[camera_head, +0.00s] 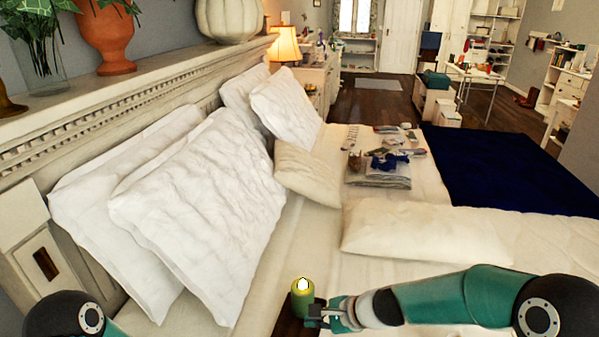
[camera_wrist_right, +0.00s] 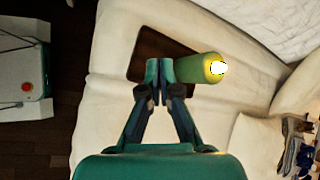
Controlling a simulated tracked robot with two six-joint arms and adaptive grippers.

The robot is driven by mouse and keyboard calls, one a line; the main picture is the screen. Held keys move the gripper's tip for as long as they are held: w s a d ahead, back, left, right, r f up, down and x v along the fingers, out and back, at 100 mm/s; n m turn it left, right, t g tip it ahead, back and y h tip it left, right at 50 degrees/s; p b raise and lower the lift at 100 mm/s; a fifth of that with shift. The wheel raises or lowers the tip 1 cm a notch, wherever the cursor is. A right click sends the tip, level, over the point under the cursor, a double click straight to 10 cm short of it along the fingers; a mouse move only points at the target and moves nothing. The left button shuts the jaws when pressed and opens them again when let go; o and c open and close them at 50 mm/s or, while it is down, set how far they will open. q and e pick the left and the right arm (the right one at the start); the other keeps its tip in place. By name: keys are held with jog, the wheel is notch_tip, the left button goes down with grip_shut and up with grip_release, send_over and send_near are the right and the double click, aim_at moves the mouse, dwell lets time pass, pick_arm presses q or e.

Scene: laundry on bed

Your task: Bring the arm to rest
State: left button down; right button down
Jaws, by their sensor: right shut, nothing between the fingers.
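My right gripper (camera_head: 322,312) reaches in from the right at the bottom of the head view. In the right wrist view its fingertips (camera_wrist_right: 160,72) are together, with nothing between them. A green candle (camera_head: 301,300) with a lit, glowing top stands right beside the fingertips. It also shows in the right wrist view (camera_wrist_right: 198,69), just right of the fingers; whether they touch it I cannot tell. My left arm shows only as a rounded joint at the lower left of the head view; its gripper is out of sight.
The candle is at a dark board (camera_wrist_right: 140,45) on the bed. White pillows (camera_head: 215,205) lean on the headboard at left, and another pillow (camera_head: 425,232) lies beyond my right forearm. Folded laundry (camera_head: 380,172) and a dark blue blanket (camera_head: 510,165) lie farther back.

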jog(key=s+d+f+n+g+h, duration=0.1)
jog(key=s+d+f+n, duration=0.2)
jog(key=s+f, duration=0.3)
jog(key=s+d+f+n+g+h, duration=0.1)
jog(key=s+d+f+n, duration=0.2)
jog(key=s+f+n, duration=0.3)
jog(key=s+d+f+n+g+h, duration=0.1)
jog(key=s+d+f+n, duration=0.1)
jog(key=s+f+n, duration=0.2)
jog(key=s+f, duration=0.3)
jog(key=s, duration=0.5)
jog(key=shift+d+f+n+g+h, duration=0.3)
jog(key=shift+d, duration=0.1)
